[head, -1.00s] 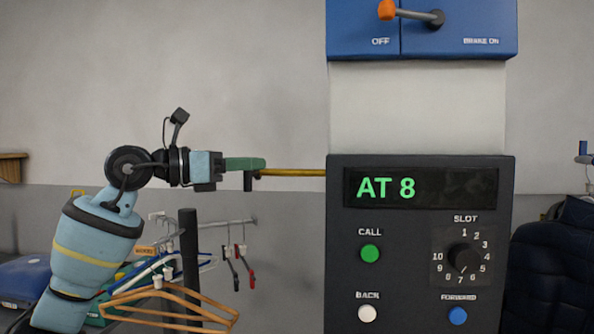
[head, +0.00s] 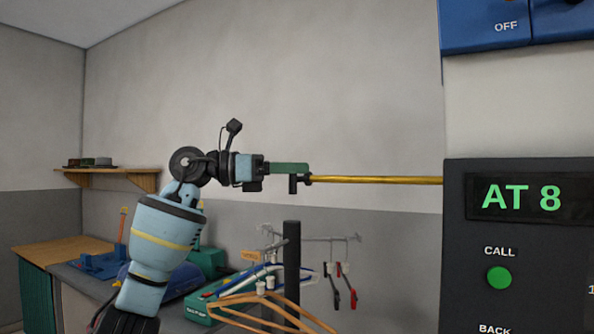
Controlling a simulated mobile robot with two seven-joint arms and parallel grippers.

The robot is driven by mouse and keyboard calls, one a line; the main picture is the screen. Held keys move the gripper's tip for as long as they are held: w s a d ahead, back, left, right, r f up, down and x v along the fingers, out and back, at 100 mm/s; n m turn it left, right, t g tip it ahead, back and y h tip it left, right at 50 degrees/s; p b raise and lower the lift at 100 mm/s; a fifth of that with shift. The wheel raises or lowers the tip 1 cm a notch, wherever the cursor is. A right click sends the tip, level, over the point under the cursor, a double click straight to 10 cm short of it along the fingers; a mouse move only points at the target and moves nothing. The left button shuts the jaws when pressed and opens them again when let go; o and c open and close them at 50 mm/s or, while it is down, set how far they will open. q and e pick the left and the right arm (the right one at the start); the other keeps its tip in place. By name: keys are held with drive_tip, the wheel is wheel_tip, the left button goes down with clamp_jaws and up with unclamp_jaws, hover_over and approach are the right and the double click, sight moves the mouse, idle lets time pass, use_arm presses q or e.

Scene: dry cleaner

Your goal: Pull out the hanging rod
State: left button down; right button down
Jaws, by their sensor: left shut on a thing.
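The hanging rod (head: 375,180) is a thin brass-coloured bar. It runs level from the left side of the dark control panel (head: 453,250) to a dark end piece at my left gripper. My left gripper (head: 299,178) is shut on the dark end of the rod, to the left of the panel. The far end of the rod is hidden behind the panel. My right gripper is not in view.
Below the rod, a dark post (head: 291,270) stands beside a rail with clips (head: 342,285). Wooden hangers (head: 270,312) hang in front. A shelf (head: 110,178) and a wooden-topped counter (head: 60,250) are at the left. The wall space above the rod is clear.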

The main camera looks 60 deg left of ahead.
use_arm(q)
drive_tip(key=shift+d+f, duration=0.1)
